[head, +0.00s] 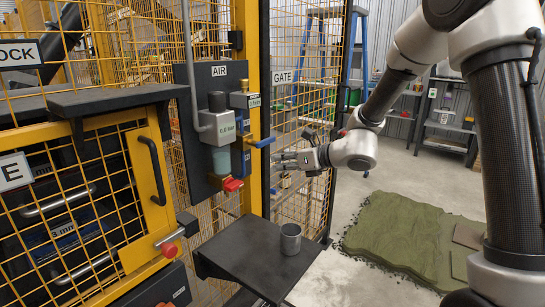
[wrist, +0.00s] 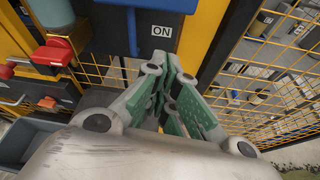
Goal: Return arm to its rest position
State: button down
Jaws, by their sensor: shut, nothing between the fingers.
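My arm reaches in from the right in the head view. My gripper (head: 278,160) is in front of the yellow post, beside the AIR panel (head: 204,90), with its fingertips pointing left. The blue valve handle (head: 263,142) is just above and left of the fingertips; I cannot tell whether they touch. In the wrist view the green-padded fingers of my gripper (wrist: 165,98) are closed together with nothing held between them. Beyond them is a dark plate with an ON label (wrist: 161,30).
A red knob (head: 232,184) sits low on the panel. Below my gripper, a dark shelf (head: 235,262) bears a grey metal cup (head: 290,239). The mesh gate (head: 300,110) stands behind. A green turf stack (head: 400,232) lies on the floor at right. A yellow-framed door (head: 150,185) is at left.

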jog(key=s+v, duration=0.1)
jog(key=v, duration=0.7)
jog(key=s+d+f+n+g+h, duration=0.2)
jog(key=s+d+f+n+g, duration=0.15)
jog(key=s+n, duration=0.45)
jog(key=s+d+f+n+g+h, duration=0.25)
jog(key=s+d+n, duration=0.25)
jog(key=s+n, duration=0.3)
jog(key=s+d+r+n+t+h, duration=0.1)
jog(key=s+d+r+n+h, duration=0.2)
jog(key=s+d+r+n, duration=0.2)
jog(key=s+d+r+n+t+h, duration=0.1)
jog(key=s+d+r+n+h, duration=0.3)
jog(key=d, duration=0.8)
jog(key=shift+s+d+r+n, duration=0.25)
jog(key=shift+s+r+n, duration=0.55)
jog(key=shift+s+n, duration=0.25)
